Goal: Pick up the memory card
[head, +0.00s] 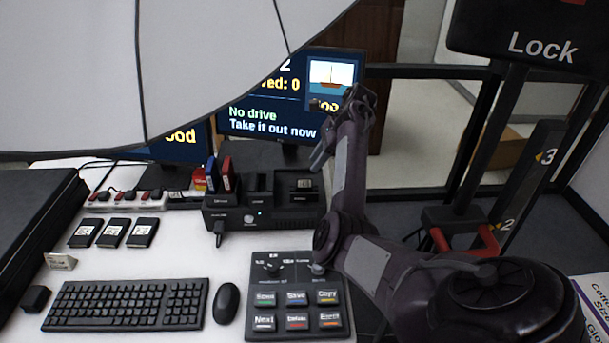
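I cannot single out the memory card for certain. A blue upright card-like piece (211,174) and a red one (227,174) stand in slots at the left of the black dock (262,217). Another slot unit at the dock's right holds a small labelled piece (304,184), too small to identify. My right gripper (324,130) is raised above and behind the dock's right end, in front of the monitor. Its fingers look apart, with nothing visible between them. My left gripper is not in view.
The monitor (262,128) reads "No drive" and "Take it out now". Several black labelled drives (112,232) lie at left. A keyboard (130,304), mouse (227,303) and button panel (295,293) fill the front. A large pale surface covers the upper left. A black box (35,225) stands at far left.

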